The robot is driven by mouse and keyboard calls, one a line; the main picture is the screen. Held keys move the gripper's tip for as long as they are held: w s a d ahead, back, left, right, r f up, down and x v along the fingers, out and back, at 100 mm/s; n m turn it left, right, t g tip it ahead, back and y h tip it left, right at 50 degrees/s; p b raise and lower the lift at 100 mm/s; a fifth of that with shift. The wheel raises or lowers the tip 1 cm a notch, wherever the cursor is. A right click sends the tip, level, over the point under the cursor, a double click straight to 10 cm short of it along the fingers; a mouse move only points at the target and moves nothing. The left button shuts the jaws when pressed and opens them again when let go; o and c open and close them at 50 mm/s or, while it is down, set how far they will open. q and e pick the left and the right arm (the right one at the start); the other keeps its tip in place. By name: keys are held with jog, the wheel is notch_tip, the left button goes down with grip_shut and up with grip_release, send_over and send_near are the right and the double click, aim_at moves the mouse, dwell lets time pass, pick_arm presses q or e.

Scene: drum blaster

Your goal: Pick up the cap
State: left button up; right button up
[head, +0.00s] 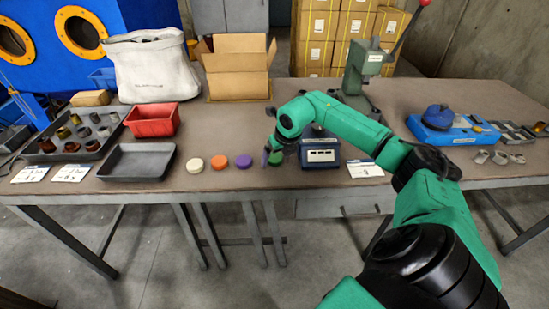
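Several round caps lie in a row near the front edge of the table: a white cap (195,165), an orange cap (219,162), a purple cap (243,161) and a green cap (276,159). My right arm reaches in from the lower right, and its gripper (271,156) points down at the green cap, partly covering it. The fingers are small and dark here. I cannot tell whether they touch the cap or how far apart they are. My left gripper is not in view.
A blue device (320,152) stands just right of the gripper. An empty dark tray (138,162), a red bin (153,120) and a tray of metal parts (72,136) stand left. An open cardboard box (238,72) and a press (364,70) stand behind.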

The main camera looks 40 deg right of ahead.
jog(key=c, duration=1.3)
jog(key=shift+r, duration=0.15)
